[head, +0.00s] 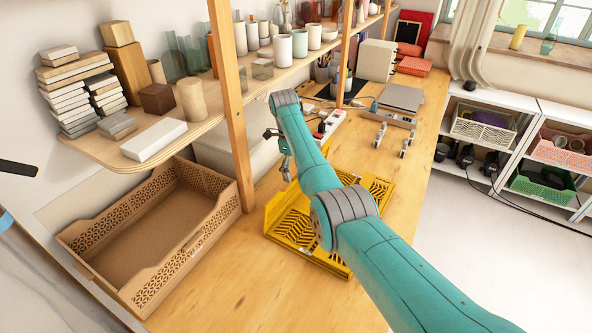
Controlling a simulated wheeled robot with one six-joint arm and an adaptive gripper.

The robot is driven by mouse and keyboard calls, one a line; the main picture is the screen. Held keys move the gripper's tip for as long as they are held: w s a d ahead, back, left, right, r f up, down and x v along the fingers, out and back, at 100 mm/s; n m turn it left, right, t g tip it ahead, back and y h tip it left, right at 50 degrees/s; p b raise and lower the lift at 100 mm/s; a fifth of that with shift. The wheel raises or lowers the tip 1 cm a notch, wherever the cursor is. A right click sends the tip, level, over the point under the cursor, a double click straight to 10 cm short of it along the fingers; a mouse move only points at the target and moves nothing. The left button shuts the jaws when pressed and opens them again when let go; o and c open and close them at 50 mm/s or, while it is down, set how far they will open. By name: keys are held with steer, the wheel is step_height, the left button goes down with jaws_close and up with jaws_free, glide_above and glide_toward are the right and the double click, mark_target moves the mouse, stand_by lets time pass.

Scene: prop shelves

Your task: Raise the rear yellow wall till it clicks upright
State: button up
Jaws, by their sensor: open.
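A yellow slatted folding crate (292,228) sits on the wooden worktop. My arm crosses over it and hides its middle. A solid yellow panel (279,207) stands raised at its left side. A slatted part (377,187) shows at its right, past my arm. I cannot tell which piece is the rear wall or how far it is tilted. My gripper (287,173) hangs from the wrist above and behind the crate's left part, small in view. It is open and holds nothing that I can see.
A wooden post (234,110) rises close to the left of the crate. A brown openwork crate (150,235) stands at lower left. A power strip (328,125) and a grey metal device (399,98) lie behind. The front-left worktop is clear.

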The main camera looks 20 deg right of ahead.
step_height(320, 180, up, 12)
steer(key=w+a, duration=0.1)
steer(key=shift+w+a+f, duration=0.15)
steer(key=shift+w+f, duration=0.05)
steer(key=shift+w, duration=0.2)
